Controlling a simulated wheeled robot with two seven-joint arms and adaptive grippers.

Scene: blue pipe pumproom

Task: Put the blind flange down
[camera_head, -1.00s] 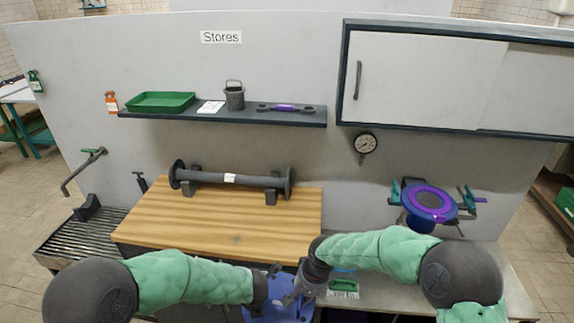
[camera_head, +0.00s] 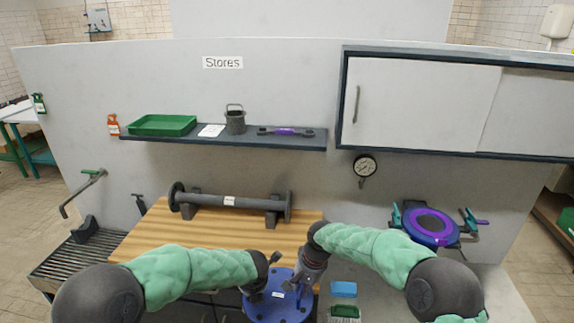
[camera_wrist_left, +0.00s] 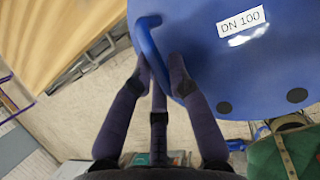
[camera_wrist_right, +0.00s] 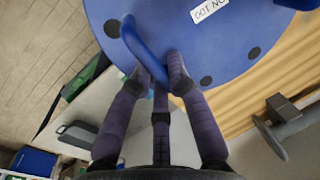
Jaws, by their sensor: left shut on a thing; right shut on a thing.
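The blind flange (camera_head: 272,306) is a round blue disc with bolt holes and a DN 100 label. It is in front of the wooden bench top (camera_head: 150,232) in the head view, with its lower part cut off. My left gripper (camera_wrist_left: 160,75) is shut on a blue handle (camera_wrist_left: 142,38) at the flange's edge. My right gripper (camera_wrist_right: 160,75) is shut on the other blue handle (camera_wrist_right: 135,45). Floor shows below the flange's edge in the left wrist view, so it is held up there. Its underside is hidden.
A dark flanged pipe spool (camera_head: 232,201) lies on supports along the bench's back. A blue and a green brush-like item (camera_head: 344,311) lie on the grey surface right of the flange. A purple-ringed flange assembly (camera_head: 430,224) stands further right. The bench's middle is bare.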

